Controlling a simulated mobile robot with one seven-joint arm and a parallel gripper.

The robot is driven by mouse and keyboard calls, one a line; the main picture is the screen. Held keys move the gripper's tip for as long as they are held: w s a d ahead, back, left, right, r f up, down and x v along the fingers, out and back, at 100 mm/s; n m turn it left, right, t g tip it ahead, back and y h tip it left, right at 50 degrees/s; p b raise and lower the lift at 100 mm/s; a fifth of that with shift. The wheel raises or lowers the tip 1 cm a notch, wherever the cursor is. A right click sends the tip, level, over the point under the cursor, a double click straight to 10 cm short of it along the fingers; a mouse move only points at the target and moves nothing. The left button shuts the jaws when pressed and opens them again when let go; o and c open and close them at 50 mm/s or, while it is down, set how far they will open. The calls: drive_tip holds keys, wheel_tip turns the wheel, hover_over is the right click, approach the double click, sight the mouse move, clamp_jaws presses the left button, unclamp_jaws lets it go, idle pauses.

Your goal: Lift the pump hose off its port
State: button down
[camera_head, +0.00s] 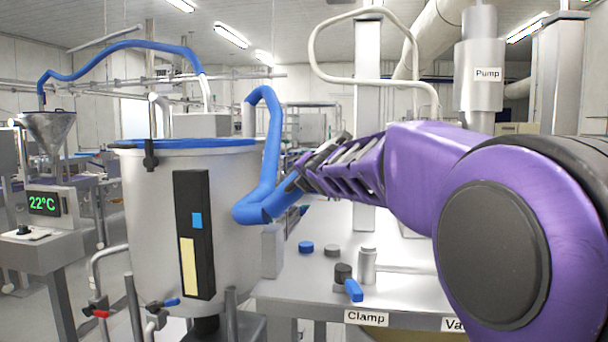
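A blue hose (270,150) rises beside the large tank, bends over at the top and runs down to a bulky lower bend, then up to the right toward my gripper. My gripper (298,183) is at the end of my purple arm, against or just in front of the hose's lower right part. Its fingertips overlap the hose, so I cannot tell whether they grip it. A grey cylinder labelled Pump (480,90) stands at the back right. A cream hose (318,40) loops near it. I cannot make out which hose is the pump hose, and no port is clear.
A large pale tank (145,235) with a blue rim stands left of my gripper. The steel table (290,287) bears a blue cap (306,246), a grey cap (332,251), a small metal cylinder (368,268) and a blue-handled valve (352,289) near the Clamp label. My arm covers the right side.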

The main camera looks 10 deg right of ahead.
drive_tip(key=shift+r, duration=0.2)
drive_tip(key=c, duration=0.8)
unclamp_jaws()
drive_tip(key=shift+f, duration=0.15)
drive_tip(key=shift+o, duration=0.2)
drive_tip(key=shift+s, duration=0.1)
